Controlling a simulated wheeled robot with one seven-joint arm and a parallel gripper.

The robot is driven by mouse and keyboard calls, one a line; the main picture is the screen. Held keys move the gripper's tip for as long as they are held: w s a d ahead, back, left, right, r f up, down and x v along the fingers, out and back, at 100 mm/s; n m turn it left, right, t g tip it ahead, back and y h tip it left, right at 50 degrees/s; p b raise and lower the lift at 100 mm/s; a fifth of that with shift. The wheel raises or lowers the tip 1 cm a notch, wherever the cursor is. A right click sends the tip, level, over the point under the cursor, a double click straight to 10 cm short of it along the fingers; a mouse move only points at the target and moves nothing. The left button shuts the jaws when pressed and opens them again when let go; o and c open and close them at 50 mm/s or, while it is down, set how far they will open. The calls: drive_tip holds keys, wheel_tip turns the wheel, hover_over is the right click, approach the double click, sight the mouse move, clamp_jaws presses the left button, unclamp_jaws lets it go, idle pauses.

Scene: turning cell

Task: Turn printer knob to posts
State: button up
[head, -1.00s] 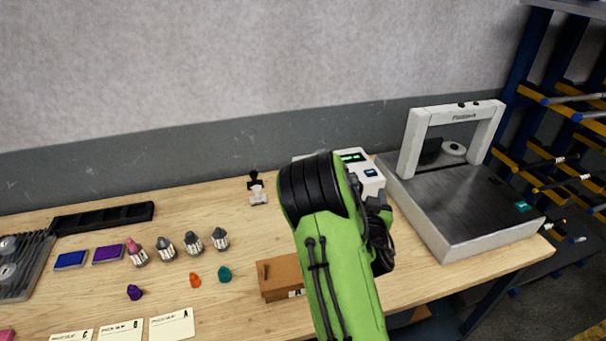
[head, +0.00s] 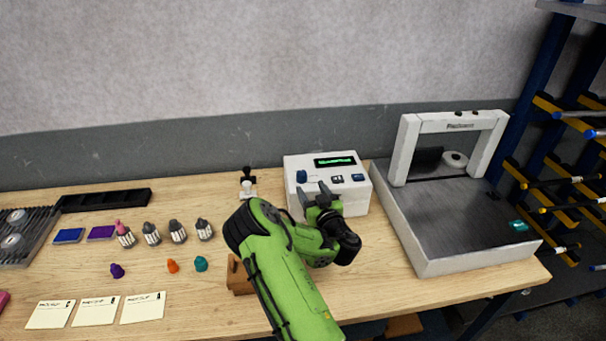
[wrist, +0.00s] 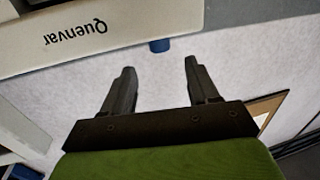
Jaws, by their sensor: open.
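A white control box (head: 352,203) with a green-lit display (head: 334,161) stands against the wall. A blue knob (head: 301,176) is at the left of its sloped face; its setting is too small to read. A white gantry machine (head: 405,150) with a grey bed stands to its right. My gripper (head: 313,190) is open and empty in front of the box's lower left face, below the knob and apparently apart from it. In the wrist view my fingers (wrist: 160,65) are spread, with a small blue piece (wrist: 160,45) beyond them beside a pale panel (wrist: 120,30) reading "Quenvar" upside down.
A black and white stamp-like piece (head: 247,182) stands left of the box. A brown wooden block (head: 238,277) is partly hidden by my arm. Several bottles, ink pads, coloured knobs and cards (head: 142,308) lie at the left. A rack (head: 540,130) stands at the far right.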

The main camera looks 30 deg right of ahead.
sight(303, 176)
drive_tip(key=p+x, duration=0.1)
drive_tip(key=x, duration=0.6)
drive_tip(key=shift+w, duration=0.25)
drive_tip(key=c, duration=1)
drive_tip(key=shift+c, duration=0.2)
